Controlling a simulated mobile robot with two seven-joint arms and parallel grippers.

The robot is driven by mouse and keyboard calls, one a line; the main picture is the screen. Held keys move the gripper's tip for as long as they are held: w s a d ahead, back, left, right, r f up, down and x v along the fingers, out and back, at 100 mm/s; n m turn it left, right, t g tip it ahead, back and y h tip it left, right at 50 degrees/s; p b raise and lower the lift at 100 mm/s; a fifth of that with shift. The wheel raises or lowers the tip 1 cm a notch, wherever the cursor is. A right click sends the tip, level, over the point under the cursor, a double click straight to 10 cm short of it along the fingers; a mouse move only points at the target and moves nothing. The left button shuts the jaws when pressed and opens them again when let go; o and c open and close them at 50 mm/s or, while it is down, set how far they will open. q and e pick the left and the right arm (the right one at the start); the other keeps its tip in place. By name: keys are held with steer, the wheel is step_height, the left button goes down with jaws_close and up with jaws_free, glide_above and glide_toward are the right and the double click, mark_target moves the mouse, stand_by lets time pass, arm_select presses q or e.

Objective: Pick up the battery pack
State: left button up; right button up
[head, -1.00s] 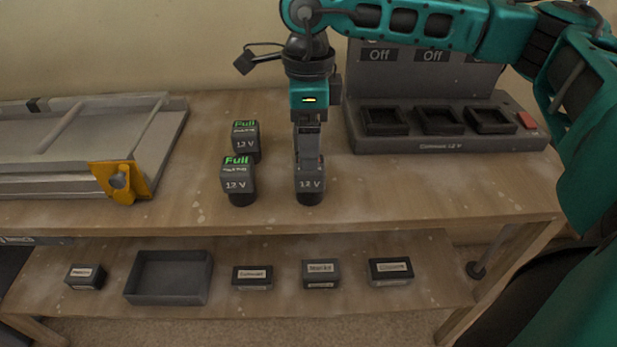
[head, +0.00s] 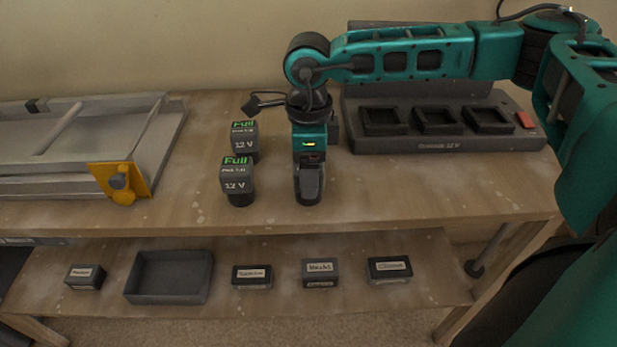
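A dark battery pack (head: 309,201) stands upright on the upper shelf of the workbench, mostly hidden by my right gripper. My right gripper (head: 308,186) points straight down over it, its fingers low around the pack's upper part. Whether the fingers press on it cannot be told. Two more battery packs stand to the left, one nearer (head: 238,184) and one behind it (head: 244,144). Both read "Full" in green and "12 V". My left gripper is not in view.
A charger (head: 440,146) with three empty bays and a red button stands at the back right. A grey metal tool with a yellow clamp (head: 122,183) lies at left. The lower shelf holds an open grey tray (head: 168,297) and several small labelled boxes (head: 252,277).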

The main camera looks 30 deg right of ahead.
steer(key=c, duration=1)
steer(key=shift+r, duration=0.1)
